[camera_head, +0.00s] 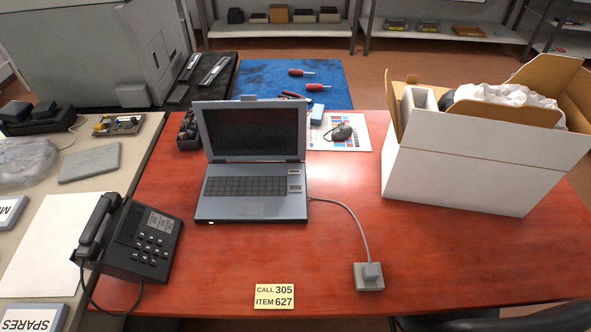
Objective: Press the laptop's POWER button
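The open grey laptop (251,207) stands on the red-brown wooden table, left of its middle, with its keyboard towards me. Its screen (252,131) is upright and dark. To the right of the keys is a small panel of buttons or labels (294,181); it is too small to read, and I cannot tell which part is the POWER button. A tiny white spot shows on the laptop's front left edge. Neither of my grippers is in view.
A cable runs from the laptop's right side to a grey box (369,284). A black telephone (143,240) stands at left. A large white carton (480,163) stands at right. A yellow card (274,296) reads "CALL 305 ITEM 627". The table before the laptop is mostly clear.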

